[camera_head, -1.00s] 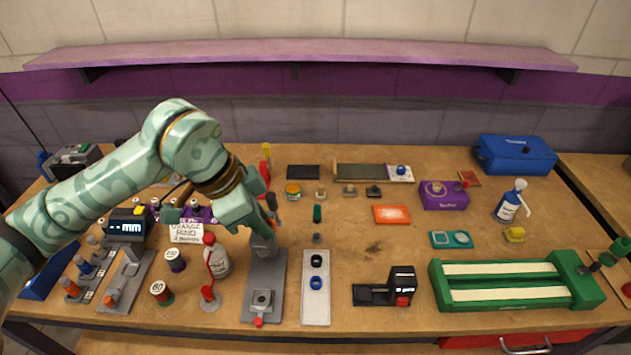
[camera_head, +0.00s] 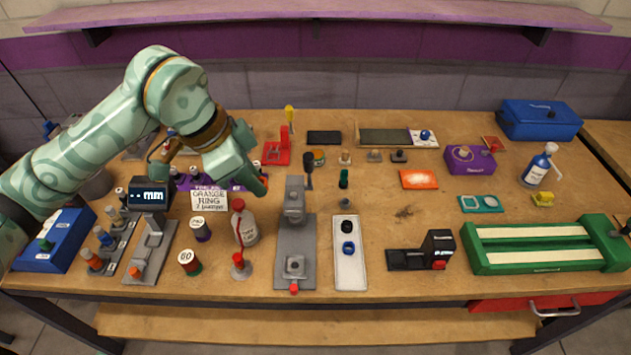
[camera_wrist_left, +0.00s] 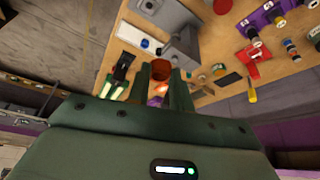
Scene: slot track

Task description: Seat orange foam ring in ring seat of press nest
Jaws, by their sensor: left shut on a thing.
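My left gripper (camera_head: 258,182) is shut on the orange foam ring (camera_head: 264,179), which shows only as a small orange patch at the fingertips. In the left wrist view the ring (camera_wrist_left: 161,70) sits between the two fingers, dark orange and round. The grey press (camera_head: 295,205) stands just right of the gripper, with a long grey base. The ring is held above the bench, apart from the nest. My right gripper is out of view.
A white tray (camera_head: 350,275) with a blue ring and a black ring lies right of the press. A glue bottle (camera_head: 244,225) and a red-topped stand (camera_head: 240,266) are left of it. Bare bench lies at centre right.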

